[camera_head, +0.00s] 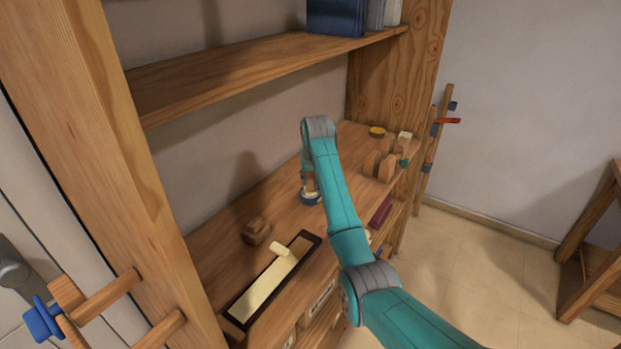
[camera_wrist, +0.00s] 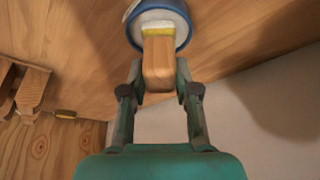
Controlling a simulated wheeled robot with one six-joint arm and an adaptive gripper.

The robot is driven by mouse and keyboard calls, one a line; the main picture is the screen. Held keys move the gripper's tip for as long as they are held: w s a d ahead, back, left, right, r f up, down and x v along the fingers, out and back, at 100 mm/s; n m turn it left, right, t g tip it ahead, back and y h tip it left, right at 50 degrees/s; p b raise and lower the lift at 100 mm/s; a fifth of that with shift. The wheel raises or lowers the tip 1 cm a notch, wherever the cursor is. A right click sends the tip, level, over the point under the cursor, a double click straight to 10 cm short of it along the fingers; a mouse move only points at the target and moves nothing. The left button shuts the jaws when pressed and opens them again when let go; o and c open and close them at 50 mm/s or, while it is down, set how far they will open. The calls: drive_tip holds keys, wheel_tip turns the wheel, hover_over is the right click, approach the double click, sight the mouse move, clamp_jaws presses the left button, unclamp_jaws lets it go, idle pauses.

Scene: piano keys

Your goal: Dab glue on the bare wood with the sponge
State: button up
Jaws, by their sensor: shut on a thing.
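My gripper (camera_wrist: 159,82) is shut on the wooden handle (camera_wrist: 158,63) of the sponge, one finger on each side. The sponge's yellow and white end (camera_wrist: 157,28) is at the opening of a blue-rimmed pot (camera_wrist: 181,14); I cannot tell whether it touches what is inside. In the head view the pot (camera_head: 311,199) stands on the wooden shelf, with my gripper (camera_head: 310,182) just above it, partly hidden by my arm. I cannot tell which part is bare wood.
A brown wooden block (camera_head: 256,231) lies behind the tray. Rounded wooden pieces (camera_head: 379,165) and a yellow-topped round tin (camera_head: 377,132) stand at the shelf's far right. A dark red bar (camera_head: 381,212) lies near the front edge. An upper shelf (camera_head: 240,72) hangs over the back.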

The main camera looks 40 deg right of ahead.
sight(311, 177)
drive_tip(key=shift+r, duration=3.45)
